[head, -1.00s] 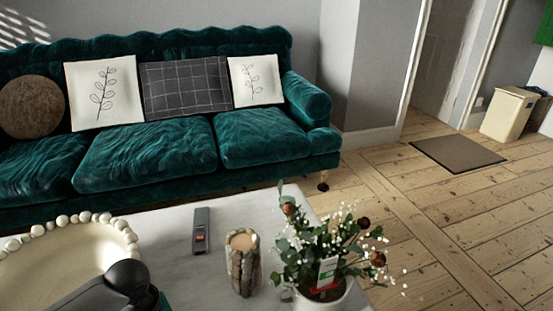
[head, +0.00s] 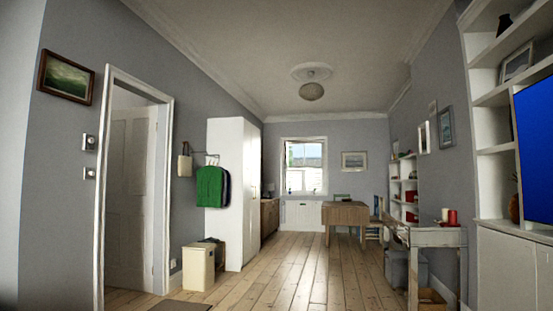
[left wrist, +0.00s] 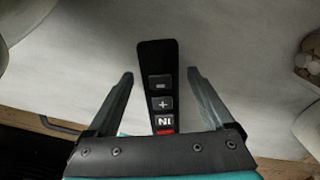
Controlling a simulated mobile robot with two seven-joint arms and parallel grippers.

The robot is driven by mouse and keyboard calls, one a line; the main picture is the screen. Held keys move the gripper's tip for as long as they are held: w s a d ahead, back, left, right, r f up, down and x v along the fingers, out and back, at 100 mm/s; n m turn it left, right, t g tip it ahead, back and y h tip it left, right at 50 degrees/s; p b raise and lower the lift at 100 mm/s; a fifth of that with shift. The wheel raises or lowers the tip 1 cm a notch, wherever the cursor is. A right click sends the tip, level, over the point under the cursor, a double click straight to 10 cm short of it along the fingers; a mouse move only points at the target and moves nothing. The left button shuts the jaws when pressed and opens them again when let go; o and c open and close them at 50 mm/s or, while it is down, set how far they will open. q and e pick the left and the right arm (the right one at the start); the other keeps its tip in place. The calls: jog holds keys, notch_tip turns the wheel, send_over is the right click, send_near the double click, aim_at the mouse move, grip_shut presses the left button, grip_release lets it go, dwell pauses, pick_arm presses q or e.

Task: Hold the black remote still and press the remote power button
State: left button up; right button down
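A red button (left wrist: 165,132) shows only in part at the gripper's body edge, which hides the remote's near end. My left gripper (left wrist: 160,74) is open, with one finger on each side of the remote and a gap on both sides. I cannot tell how high the fingers are above the table. My right gripper is in neither view. The head view shows no remote.
In the head view, a doorway (head: 130,195), a cream bin (head: 199,268), a white cabinet (head: 228,150) and a side table (head: 432,237) line the room. Floorboards (head: 285,275) are clear in the middle.

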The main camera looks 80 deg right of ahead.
pick_arm(q)
jog(key=shift+o, duration=0.6)
notch_tip(320, 180, up, 12)
